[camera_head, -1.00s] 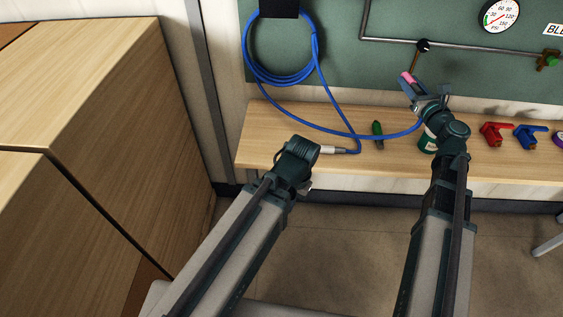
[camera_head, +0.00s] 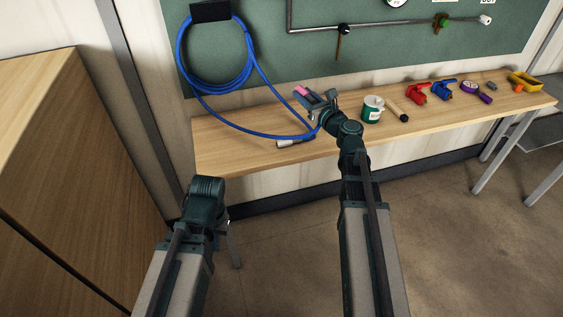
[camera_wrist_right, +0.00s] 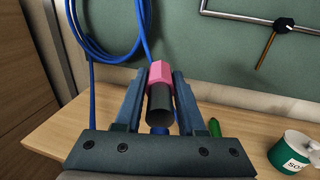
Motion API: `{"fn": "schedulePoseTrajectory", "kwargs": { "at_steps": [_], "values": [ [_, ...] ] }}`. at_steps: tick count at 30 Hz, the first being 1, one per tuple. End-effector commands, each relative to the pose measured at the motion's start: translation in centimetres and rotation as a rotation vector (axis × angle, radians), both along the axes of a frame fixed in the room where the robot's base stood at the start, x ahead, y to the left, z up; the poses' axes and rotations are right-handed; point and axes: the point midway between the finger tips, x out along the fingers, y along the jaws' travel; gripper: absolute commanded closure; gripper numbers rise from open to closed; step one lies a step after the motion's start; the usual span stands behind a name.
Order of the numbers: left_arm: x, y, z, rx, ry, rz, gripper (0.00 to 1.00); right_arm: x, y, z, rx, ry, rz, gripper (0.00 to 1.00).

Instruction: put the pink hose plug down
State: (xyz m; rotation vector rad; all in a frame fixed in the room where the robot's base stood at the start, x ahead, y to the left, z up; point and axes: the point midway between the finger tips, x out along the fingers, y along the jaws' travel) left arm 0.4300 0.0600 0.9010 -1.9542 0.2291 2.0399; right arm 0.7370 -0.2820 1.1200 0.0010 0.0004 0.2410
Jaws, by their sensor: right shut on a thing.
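The pink hose plug (camera_wrist_right: 160,77) has a pink end and a dark grey body. My right gripper (camera_wrist_right: 154,90) is shut on it, with the pink end pointing away from the wrist. In the head view the plug's pink tip (camera_head: 301,91) shows at my right gripper (camera_head: 312,97), which is over the bench's back part near the board. My left gripper (camera_head: 228,226) is low in front of the bench; its fingers are mostly hidden, so its opening cannot be told.
The wooden bench (camera_head: 225,149) carries a white and green can (camera_head: 372,109), red (camera_head: 416,92) and blue (camera_head: 442,89) valves and a yellow item (camera_head: 524,82). A blue hose (camera_head: 182,58) hangs on the green board. A green item (camera_wrist_right: 214,128) lies right of the plug. Bare bench shows at left.

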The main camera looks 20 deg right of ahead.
Motion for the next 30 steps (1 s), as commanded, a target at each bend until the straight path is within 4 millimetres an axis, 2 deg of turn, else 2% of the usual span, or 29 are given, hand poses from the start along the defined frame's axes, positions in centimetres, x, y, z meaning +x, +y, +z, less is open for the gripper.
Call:
{"fn": "schedulePoseTrajectory", "kwargs": {
  "at_steps": [1,6,12,18,23,27,30],
  "values": [
    [0.0,0.0,-3.3,0.0,0.0,0.0,1.0,-0.6,-0.7,-3.3,0.0,0.0,-0.021,1.0],
    [0.0,0.0,-8.4,0.0,0.0,0.0,1.0,-1.9,-3.2,-8.4,0.001,0.0,-0.09,1.0],
    [0.0,0.0,-12.9,0.0,0.0,0.0,1.0,-3.2,-5.5,-12.9,0.001,0.0,-0.158,1.0],
    [0.0,0.0,-15.1,0.0,0.0,0.0,1.0,-4.0,-6.9,-15.1,0.002,0.001,-0.197,1.0],
    [0.0,0.0,-15.5,0.0,0.0,0.0,1.0,-4.2,-7.2,-15.5,0.002,0.001,-0.207,1.0],
    [0.0,0.0,-15.5,0.0,0.0,0.0,1.0,-4.1,-7.1,-15.5,0.002,0.001,-0.207,1.0],
    [0.0,0.0,-15.6,0.0,0.0,0.0,1.0,-3.2,-6.0,-15.6,0.002,0.001,-0.204,1.0]
  ]
}}
